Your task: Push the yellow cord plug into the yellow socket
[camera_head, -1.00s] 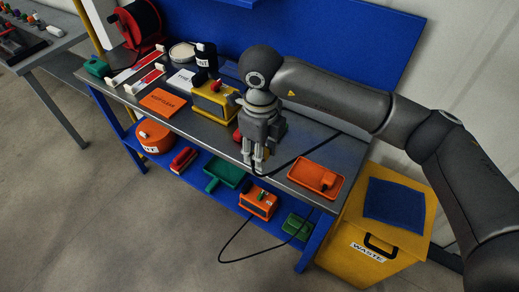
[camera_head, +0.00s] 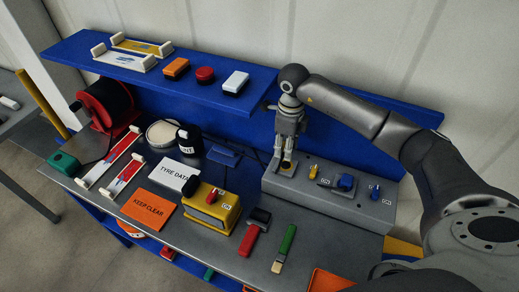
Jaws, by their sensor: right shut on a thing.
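My right gripper (camera_head: 286,158) comes down from above onto the left end of a grey socket box (camera_head: 335,200) at the back of the bench. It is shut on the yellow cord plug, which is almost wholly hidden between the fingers. A dull yellow patch (camera_head: 286,168) shows right at the fingertips, at the yellow socket's place on the box. I cannot tell whether the plug is in the socket or just above it. My left gripper is not in view.
On the same box stand a small yellow piece (camera_head: 313,172), a blue piece (camera_head: 347,182) and a blue knob (camera_head: 375,192). A blue shelf (camera_head: 210,92) overhangs behind. A yellow device (camera_head: 209,208), a red-handled tool (camera_head: 252,238) and a green-handled brush (camera_head: 285,245) lie in front.

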